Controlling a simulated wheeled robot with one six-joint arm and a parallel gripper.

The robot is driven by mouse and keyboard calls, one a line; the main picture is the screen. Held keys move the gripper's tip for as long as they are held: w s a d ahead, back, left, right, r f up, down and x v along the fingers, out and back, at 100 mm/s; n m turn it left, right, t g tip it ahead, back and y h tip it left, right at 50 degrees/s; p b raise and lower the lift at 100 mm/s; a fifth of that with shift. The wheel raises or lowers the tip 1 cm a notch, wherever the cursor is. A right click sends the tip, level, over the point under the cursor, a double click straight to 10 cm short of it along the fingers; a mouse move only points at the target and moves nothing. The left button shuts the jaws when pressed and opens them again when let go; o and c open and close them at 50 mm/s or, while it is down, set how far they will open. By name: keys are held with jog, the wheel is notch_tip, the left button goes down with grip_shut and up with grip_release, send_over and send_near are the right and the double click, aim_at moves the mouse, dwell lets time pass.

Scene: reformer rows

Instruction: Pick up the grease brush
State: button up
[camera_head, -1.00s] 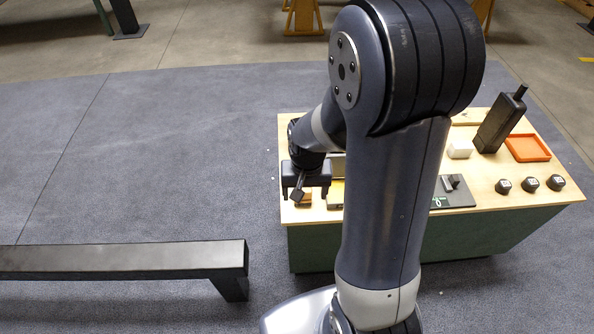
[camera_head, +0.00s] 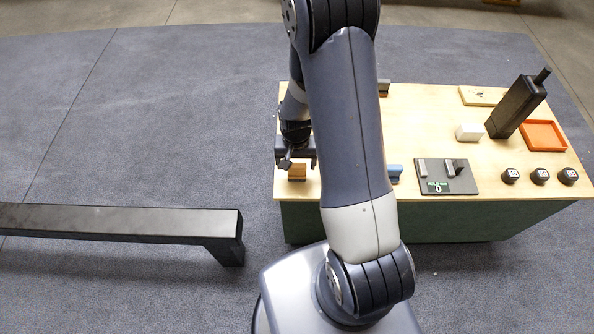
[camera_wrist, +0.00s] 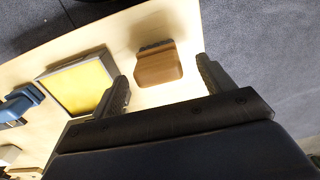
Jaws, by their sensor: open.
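A small wooden block with a dark strip, perhaps bristles, along one edge looks like the grease brush (camera_wrist: 158,67). In the head view the brush (camera_head: 297,171) lies near the front left corner of the table. My gripper (camera_wrist: 162,72) is open, and in the wrist view its two fingers stand on either side of the brush, apart from it. In the head view my gripper (camera_head: 296,160) is over the table's left end, partly in front of the brush. I cannot tell its exact height above the tabletop.
A yellow-faced tray or frame (camera_wrist: 80,86) and a blue-topped item (camera_head: 394,173) lie nearby. On the table (camera_head: 425,120) stand a dark scale (camera_head: 462,184), a white block (camera_head: 469,132), a tall black device (camera_head: 515,106), an orange tray (camera_head: 543,135) and dark knobs. A black beam (camera_head: 120,222) stands left.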

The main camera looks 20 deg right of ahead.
aim_at(297, 172)
jog(key=f, duration=0.3)
jog(key=shift+s+f, duration=0.15)
jog(key=shift+s, duration=0.1)
jog(key=shift+f, duration=0.75)
jog(key=shift+c, duration=0.5)
jog(key=c, duration=1)
jog(key=shift+r, duration=0.1)
notch_tip(297, 172, up, 10)
jog(key=shift+f, duration=0.1)
